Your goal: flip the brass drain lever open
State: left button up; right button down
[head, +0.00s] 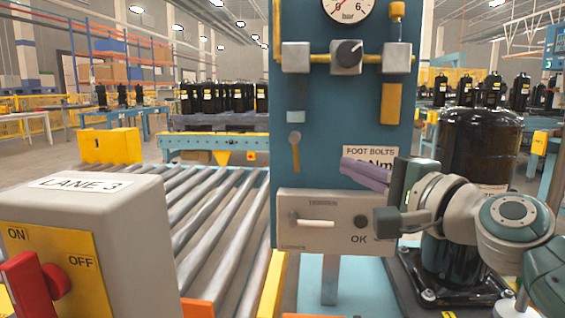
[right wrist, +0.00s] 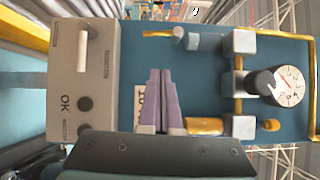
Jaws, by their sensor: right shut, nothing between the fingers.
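The brass drain lever (head: 295,155) hangs straight down from a round pivot below the left filter bowl (head: 296,100) on the blue panel. In the right wrist view the lever (right wrist: 158,34) shows near the top edge, pointing left in that turned picture. My right gripper (head: 346,167) has purple fingers, pressed together and empty. It is in front of the panel, to the right of the lever and at about its height, apart from it. Its fingers (right wrist: 160,75) point up the right wrist view, with the lever beyond their tips. My left gripper is not in view.
Below the lever a grey switch box (head: 335,222) sticks out from the panel. Above are a brass pipe with a black knob (head: 349,53) and a gauge (head: 348,8). A brass bowl (head: 391,103) hangs at right. A black compressor (head: 480,150) stands behind my right arm.

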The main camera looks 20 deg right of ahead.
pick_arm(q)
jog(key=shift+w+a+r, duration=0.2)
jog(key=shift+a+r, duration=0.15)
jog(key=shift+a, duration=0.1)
pick_arm(e)
jog(key=s, duration=0.5)
jog(key=shift+r, duration=0.15)
